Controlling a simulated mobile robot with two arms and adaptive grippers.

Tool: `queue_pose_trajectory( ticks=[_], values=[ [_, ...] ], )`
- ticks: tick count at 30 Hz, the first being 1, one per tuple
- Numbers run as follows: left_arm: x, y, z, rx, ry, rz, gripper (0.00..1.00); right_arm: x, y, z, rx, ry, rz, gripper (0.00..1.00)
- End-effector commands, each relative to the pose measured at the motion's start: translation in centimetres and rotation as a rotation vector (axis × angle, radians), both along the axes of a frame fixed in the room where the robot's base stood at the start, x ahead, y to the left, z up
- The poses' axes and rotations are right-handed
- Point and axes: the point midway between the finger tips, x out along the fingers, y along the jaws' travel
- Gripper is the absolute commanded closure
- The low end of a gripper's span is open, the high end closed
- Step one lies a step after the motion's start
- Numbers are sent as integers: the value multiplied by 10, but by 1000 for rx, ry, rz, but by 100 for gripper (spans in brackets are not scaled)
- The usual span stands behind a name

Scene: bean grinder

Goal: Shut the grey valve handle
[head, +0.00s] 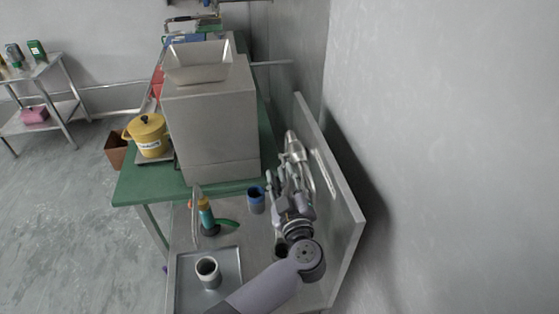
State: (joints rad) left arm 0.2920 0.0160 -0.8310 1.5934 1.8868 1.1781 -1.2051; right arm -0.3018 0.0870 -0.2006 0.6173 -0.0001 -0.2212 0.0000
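My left gripper (285,178) reaches in from the bottom and points away from me, close to the steel panel on the right. Its fingers look spread apart, with nothing clearly held between them. Just beyond the fingertips, grey metal pipework with a valve-like fitting (294,147) stands against the panel. The grey valve handle cannot be told apart clearly from the pipes and fingers, and the gripper partly hides this area. I cannot tell whether the fingers touch it. My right gripper is out of view.
A steel panel (338,200) stands on the right by the wall. A blue cup (256,205) and a green-and-yellow tool (206,214) are left of the gripper. A tray (232,270) holds a pale cup (208,270). The grinder (212,125) stands behind on a green table (140,188).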

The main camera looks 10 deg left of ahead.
Motion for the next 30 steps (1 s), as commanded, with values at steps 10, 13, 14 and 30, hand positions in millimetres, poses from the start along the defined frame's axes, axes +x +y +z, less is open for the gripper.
queue_pose_trajectory(
  ticks=[10,13,14,30],
  values=[
    [39,13,1,1,0,1,68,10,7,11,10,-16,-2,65],
    [41,14,0,-1,0,0,68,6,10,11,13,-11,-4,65],
    [41,14,0,-1,0,0,68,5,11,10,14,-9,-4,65],
    [41,13,0,-1,0,0,92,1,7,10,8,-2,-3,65]
  ],
)
